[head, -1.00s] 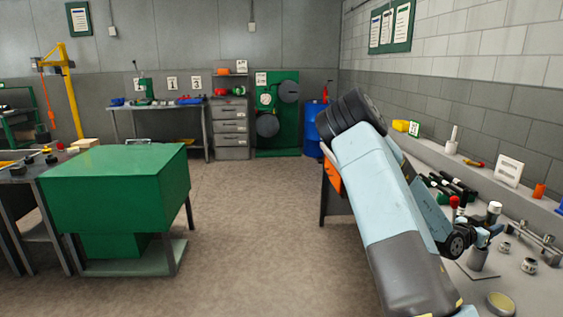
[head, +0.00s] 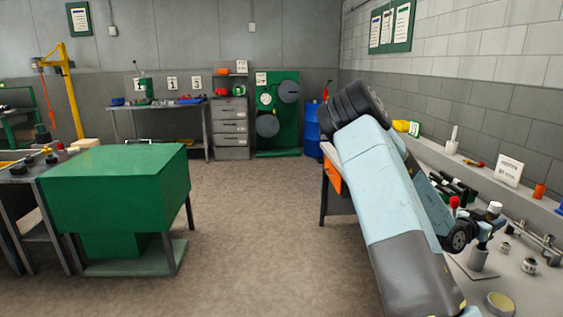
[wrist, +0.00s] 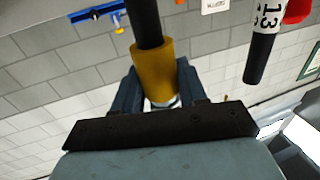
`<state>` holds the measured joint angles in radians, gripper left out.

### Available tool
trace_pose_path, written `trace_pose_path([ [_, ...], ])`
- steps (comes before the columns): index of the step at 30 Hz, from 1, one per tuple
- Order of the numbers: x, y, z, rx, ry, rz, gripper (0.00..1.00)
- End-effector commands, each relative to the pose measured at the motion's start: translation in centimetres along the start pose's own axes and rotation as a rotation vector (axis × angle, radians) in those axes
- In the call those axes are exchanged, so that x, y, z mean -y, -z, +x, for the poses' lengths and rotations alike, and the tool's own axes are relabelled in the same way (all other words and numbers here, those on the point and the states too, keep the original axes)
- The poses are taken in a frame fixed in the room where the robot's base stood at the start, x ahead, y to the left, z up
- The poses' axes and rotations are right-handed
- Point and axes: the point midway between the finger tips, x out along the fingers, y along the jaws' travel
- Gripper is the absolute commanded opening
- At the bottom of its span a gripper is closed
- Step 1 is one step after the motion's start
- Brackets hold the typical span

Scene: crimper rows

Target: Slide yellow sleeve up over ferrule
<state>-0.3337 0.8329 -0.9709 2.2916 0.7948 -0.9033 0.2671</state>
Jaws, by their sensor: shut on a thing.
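In the wrist view the yellow sleeve (wrist: 154,70) sits around a black hose (wrist: 147,18). My gripper (wrist: 160,88) has a finger on each side of the sleeve and is shut on it. A bright silvery piece, probably the ferrule (wrist: 166,103), shows at the sleeve's lower edge in the picture; most of it is hidden by my gripper.
In the wrist view a black hose end marked 13 (wrist: 262,45) hangs to the right beside a red part (wrist: 298,10). In the head view, metal fittings (head: 528,265) and a round tin (head: 499,304) lie on the bench. A ledge with a white card (head: 508,170) runs behind.

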Motion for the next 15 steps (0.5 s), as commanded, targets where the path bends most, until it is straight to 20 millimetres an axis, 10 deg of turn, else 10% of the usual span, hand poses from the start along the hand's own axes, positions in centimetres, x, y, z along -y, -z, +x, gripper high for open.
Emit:
trace_pose_path([
  [15, -0.01, 1.07, 0.01, -0.001, 0.000, 0.000, 0.15],
])
